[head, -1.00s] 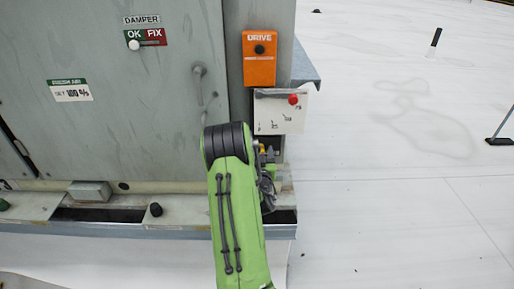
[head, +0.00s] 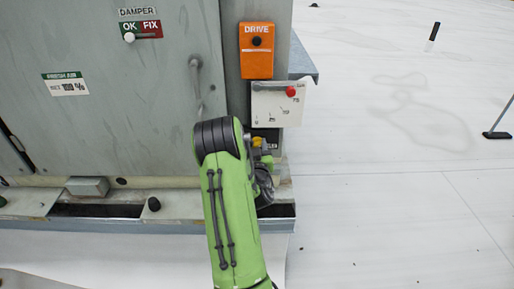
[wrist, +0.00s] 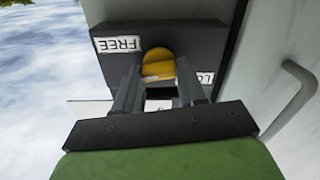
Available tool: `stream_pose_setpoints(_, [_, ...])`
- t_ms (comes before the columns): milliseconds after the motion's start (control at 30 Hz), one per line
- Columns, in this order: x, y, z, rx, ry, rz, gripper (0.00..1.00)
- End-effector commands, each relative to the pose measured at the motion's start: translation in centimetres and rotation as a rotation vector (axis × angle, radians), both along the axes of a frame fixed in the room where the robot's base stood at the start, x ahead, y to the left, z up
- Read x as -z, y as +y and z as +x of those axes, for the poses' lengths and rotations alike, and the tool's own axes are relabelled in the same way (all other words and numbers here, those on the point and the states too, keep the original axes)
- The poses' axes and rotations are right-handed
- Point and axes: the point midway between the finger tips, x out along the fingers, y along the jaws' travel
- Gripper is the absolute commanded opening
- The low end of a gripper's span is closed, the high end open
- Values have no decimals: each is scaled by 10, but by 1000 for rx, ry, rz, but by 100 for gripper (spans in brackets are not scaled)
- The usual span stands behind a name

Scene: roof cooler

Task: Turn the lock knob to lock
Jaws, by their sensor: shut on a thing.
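The lock knob (wrist: 157,63) is yellow and round-topped, on a black plate (wrist: 185,38) with a FREE label (wrist: 118,44) at left and a partly hidden label starting "LO" (wrist: 207,78) at right in the wrist view. My gripper (wrist: 158,78) is shut on the knob, one finger on each side. In the head view, the yellow knob (head: 258,142) shows small beside my green arm, below the white dial plate. My fingertips are mostly hidden there. I cannot tell which label the knob points to.
Above the knob are a white dial plate (head: 275,104) with a red ball (head: 291,92) and an orange DRIVE box (head: 256,50). A grey door handle (head: 197,82) and a DAMPER slider (head: 129,38) are at left. The white roof floor at right is mostly clear.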

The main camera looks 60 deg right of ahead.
Motion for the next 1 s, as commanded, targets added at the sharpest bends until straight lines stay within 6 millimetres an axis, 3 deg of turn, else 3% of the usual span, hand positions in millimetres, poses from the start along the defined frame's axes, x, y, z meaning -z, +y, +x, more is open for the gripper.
stream_pose_setpoints(1000, [4, 2, 4, -3, 846, -431, 10])
